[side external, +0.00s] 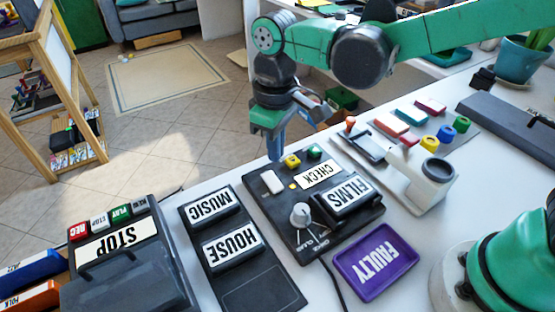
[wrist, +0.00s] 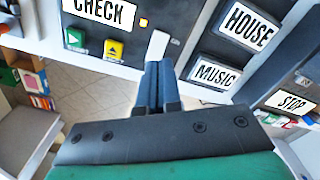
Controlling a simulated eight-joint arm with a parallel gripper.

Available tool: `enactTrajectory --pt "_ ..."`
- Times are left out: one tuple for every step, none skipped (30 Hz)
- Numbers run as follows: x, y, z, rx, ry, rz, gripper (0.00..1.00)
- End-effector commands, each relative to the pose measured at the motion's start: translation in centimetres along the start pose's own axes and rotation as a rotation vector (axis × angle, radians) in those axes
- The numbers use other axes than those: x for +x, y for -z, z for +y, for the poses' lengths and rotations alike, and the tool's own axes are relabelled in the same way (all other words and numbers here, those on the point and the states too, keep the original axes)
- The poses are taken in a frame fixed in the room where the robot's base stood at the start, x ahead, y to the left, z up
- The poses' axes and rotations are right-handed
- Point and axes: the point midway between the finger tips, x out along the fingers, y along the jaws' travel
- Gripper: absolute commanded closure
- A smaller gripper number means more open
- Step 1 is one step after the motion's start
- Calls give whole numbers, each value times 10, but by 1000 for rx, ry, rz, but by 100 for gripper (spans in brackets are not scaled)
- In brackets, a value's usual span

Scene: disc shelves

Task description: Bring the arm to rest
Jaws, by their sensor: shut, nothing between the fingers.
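My gripper (side external: 276,152) is shut and empty, pointing down just past the far edge of the black CHECK panel (side external: 262,208). In the wrist view its two blue-grey fingers (wrist: 158,80) lie together, their tips near the panel's white key. The panel carries a white key (side external: 273,182), a yellow button (side external: 292,161), a green button (side external: 314,152) and a grey knob (side external: 300,215). A black cassette labelled FILMS (side external: 347,197) stands on it. I cannot tell whether the fingertips touch the panel.
To the left are a MUSIC and HOUSE rack (side external: 262,292) and a recorder labelled STOP (side external: 140,285). A purple FAULTY tray (side external: 345,266) lies in front. A white stand (side external: 432,185) and several coloured pieces are at right. Open floor lies beyond the table.

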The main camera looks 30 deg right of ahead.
Motion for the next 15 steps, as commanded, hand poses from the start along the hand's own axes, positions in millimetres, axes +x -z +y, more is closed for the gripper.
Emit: enactTrajectory --pt "-2 0 0 0 0 0 100" --pt "-3 0 0 0 0 0 100" --pt "-3 0 0 0 0 0 100" --pt "-3 0 0 0 0 0 100" --pt "-3 0 0 0 0 0 100" --pt "-3 0 0 0 0 0 100" --pt "-3 0 0 0 0 0 100" --pt "-3 0 0 0 0 0 100" --pt "-3 0 0 0 0 0 100" --pt "-3 0 0 0 0 0 100" --pt "-4 0 1 2 0 2 100" --pt "-5 -2 2 7 -1 8 100" --pt "-6 -3 4 14 -1 15 100" --pt "-8 -5 6 24 -3 25 100" --pt "-12 -9 11 42 -5 45 100"
